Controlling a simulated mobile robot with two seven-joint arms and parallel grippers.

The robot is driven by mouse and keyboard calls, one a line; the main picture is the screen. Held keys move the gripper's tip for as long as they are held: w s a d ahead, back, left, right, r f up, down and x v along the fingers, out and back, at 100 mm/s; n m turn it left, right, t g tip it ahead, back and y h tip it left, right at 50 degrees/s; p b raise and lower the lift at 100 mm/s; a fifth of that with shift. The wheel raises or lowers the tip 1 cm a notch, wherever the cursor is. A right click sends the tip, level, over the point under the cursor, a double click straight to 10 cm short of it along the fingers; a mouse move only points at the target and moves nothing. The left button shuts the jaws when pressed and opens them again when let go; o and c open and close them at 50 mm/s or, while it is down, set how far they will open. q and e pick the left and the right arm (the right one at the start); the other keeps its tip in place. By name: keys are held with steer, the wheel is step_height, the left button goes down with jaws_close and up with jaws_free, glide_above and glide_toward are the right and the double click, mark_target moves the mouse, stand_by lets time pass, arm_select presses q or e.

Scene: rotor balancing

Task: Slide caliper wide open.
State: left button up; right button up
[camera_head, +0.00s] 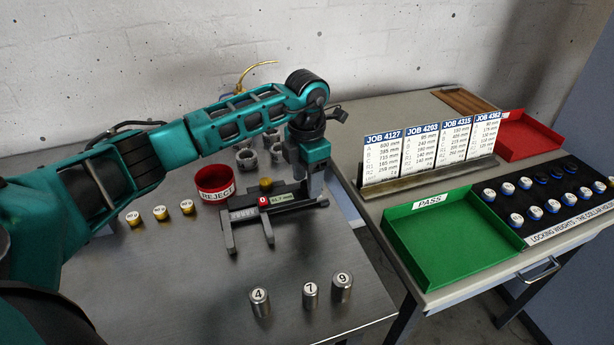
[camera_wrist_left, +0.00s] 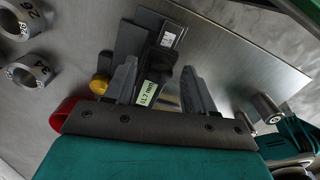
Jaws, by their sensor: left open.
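The caliper (camera_head: 243,214) lies on the steel table, with a dark bar, two grey jaws toward the front, a red zero button, a yellow knob and a small display that seems to read 61.7 mm. Its two jaws stand a short way apart. My left gripper (camera_head: 309,187) is over the right part of the caliper. In the left wrist view my left gripper (camera_wrist_left: 161,88) is open, with the caliper's display part (camera_wrist_left: 147,92) between its fingers. I cannot tell whether a finger touches it. The right gripper is not in view.
A second table holds a green PASS tray (camera_head: 430,207) and job cards (camera_head: 417,152).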

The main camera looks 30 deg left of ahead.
arm_select(q)
steer(key=shift+r, duration=0.15)
step_height(320, 180, up, 13)
stand_by(0.4)
steer(key=shift+f, duration=0.2)
